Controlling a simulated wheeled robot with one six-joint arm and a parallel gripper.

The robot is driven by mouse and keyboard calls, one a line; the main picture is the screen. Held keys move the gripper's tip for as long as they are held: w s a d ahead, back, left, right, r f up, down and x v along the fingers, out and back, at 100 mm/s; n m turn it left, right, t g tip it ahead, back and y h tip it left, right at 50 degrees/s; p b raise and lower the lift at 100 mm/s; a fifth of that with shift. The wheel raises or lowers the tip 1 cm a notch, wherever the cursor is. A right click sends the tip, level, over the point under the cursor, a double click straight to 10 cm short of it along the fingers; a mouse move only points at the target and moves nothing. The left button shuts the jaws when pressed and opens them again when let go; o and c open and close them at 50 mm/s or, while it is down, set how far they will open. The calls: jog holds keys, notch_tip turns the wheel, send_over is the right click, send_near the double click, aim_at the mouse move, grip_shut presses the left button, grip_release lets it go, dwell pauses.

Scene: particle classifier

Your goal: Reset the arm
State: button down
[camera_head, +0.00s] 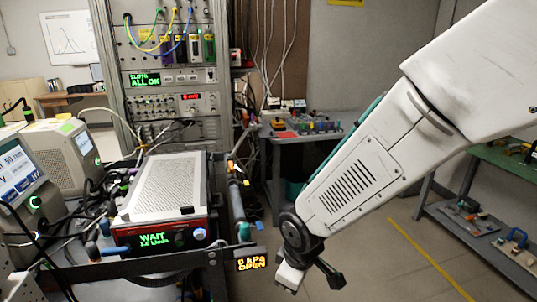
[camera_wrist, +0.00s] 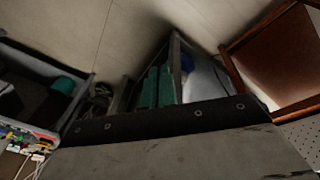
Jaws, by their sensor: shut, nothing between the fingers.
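My white arm comes in from the upper right of the head view and slopes down to the left. At its lower end my gripper (camera_head: 331,276) hangs above the floor, right of the red-framed instrument (camera_head: 170,195). It is shut, with nothing seen held in it. It is small in the head view and its fingers are hard to make out. In the wrist view no fingers can be told clearly.
A rack (camera_head: 170,78) with coloured cables stands behind. A green-topped bench (camera_head: 500,168) stands at right. Floor (camera_head: 400,265) is free around the gripper.

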jog(key=s+d+r+m, duration=1.2)
jog(key=s+d+r, duration=0.5)
jog(key=d+r, duration=0.2)
jog(key=shift+s+d+r+g+h, duration=0.15)
jog(key=shift+d+r+g+h, duration=0.25)
jog(key=shift+d, duration=0.7)
